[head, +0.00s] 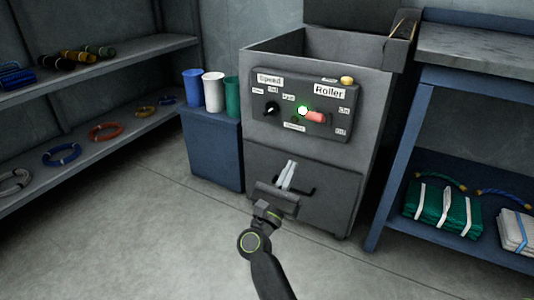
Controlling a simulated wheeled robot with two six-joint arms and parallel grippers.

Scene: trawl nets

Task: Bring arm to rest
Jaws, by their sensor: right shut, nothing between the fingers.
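My right gripper (287,175) is shut and empty. It points up and forward in front of the lower front of a grey machine (350,205), below its control panel (335,92). The right arm (263,255) comes in from the bottom middle of the picture. The gripper is clear of these controls. My left gripper does not show.
A blue cabinet (212,150) with blue, white and green cups stands left of the machine. Shelves (100,150) with coloured rope coils line the left. A blue workbench (395,165) with folded nets on its lower shelf stands at right. The grey floor (150,245) is clear.

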